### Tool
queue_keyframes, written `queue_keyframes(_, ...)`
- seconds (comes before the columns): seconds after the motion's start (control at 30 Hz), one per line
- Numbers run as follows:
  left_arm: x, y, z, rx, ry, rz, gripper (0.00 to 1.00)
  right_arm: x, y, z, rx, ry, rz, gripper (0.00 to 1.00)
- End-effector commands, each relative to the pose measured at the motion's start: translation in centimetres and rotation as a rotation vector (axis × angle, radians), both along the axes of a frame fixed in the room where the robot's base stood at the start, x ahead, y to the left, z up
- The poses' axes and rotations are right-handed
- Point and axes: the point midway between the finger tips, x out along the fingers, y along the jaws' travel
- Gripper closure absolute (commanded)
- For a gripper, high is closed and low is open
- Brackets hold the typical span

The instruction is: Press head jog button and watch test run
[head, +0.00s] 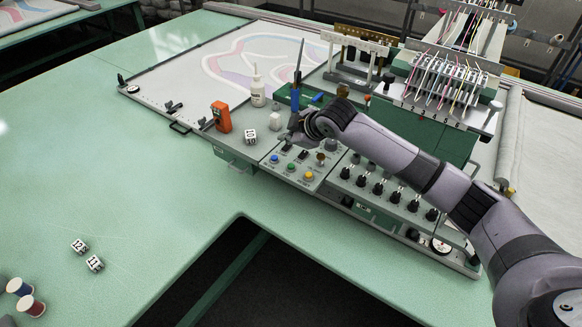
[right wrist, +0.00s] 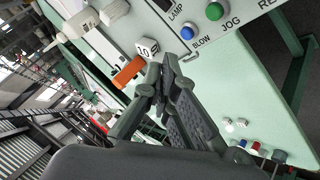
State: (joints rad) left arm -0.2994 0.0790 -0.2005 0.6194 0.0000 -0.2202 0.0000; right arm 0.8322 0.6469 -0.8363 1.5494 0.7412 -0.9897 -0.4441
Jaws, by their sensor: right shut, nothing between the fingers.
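The control panel (head: 318,159) has a row of coloured buttons along its front: blue, green and yellow. The green jog button (head: 291,167) sits between the other two; in the right wrist view it is the green button labelled JOG (right wrist: 214,11). The blue button labelled BLOW (right wrist: 187,33) is beside it, nearer the fingertips. My right gripper (head: 290,138) is shut and empty above the panel's back left part, apart from the green button. Its closed fingers also show in the right wrist view (right wrist: 163,72). The tufting head (head: 447,88) stands behind, with coloured threads. My left gripper is not in view.
An orange device (head: 221,117), a white bottle (head: 257,87) and a cube marked 10 (head: 249,136) stand left of the panel. Two numbered cubes (head: 87,255) and thread spools (head: 24,295) lie on the green table (head: 150,190), whose left part is mostly clear. Black knobs (head: 378,188) line the panel's right.

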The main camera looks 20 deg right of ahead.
Motion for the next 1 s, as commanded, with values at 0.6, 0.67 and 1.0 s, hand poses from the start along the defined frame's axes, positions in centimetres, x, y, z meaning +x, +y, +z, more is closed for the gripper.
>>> queue_keyframes(0.6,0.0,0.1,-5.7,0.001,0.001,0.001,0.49,0.0,0.0,-6.9,0.001,-0.001,0.001,1.00)
queue_keyframes(0.67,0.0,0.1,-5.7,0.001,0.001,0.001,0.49,0.0,0.0,-7.0,0.000,-0.001,-0.001,1.00)
queue_keyframes(1.0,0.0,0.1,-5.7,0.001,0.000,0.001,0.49,0.0,0.0,-7.0,0.000,0.000,0.000,1.00)
